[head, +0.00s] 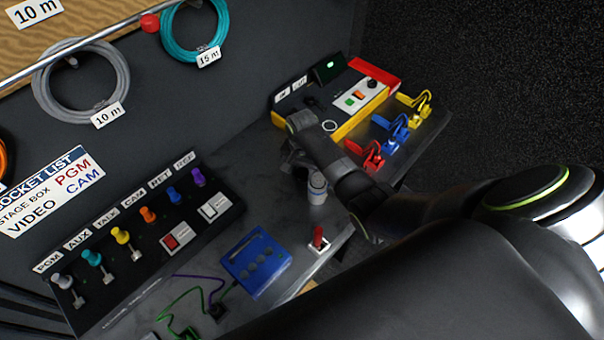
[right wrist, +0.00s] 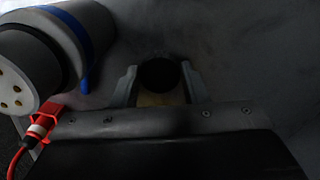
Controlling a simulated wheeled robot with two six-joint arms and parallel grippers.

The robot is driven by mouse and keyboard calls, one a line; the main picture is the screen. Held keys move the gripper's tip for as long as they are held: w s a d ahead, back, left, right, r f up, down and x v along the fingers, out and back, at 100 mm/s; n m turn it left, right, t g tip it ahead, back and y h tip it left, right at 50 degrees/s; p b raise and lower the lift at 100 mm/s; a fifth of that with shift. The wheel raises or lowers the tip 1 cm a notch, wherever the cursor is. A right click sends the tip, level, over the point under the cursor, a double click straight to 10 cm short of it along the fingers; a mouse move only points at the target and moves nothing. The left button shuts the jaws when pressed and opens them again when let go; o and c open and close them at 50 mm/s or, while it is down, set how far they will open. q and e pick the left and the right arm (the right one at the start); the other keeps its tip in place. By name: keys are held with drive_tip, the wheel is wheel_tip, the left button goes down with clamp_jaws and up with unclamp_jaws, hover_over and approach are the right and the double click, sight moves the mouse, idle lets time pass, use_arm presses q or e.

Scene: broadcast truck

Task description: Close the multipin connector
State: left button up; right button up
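A grey and white cylindrical part with a blue ring, which looks like the multipin connector, stands on the desk (head: 317,190) in the head view. In the right wrist view a cylinder with a blue ring and gold contacts on its face (right wrist: 50,60) lies at the upper left, beside the fingers. My right gripper (head: 291,163) is low over the desk, just left of the part and partly hidden by my arm. In the wrist view its fingers (right wrist: 160,88) stand apart around a dark round thing (right wrist: 160,72); I cannot tell whether they touch it. My left gripper is out of view.
Red (head: 372,157), blue (head: 390,135) and yellow (head: 415,103) plugs are on the right. A socket panel (head: 150,240) with coloured plugs lies left, a blue box (head: 255,262) and a red-topped switch (head: 318,238) in front. Coiled cables hang on the wall.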

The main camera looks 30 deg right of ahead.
sight(302, 173)
drive_tip(key=c, duration=0.4)
wheel_tip(302, 173, up, 10)
drive_tip(key=shift+b, duration=0.35)
idle(0.4)
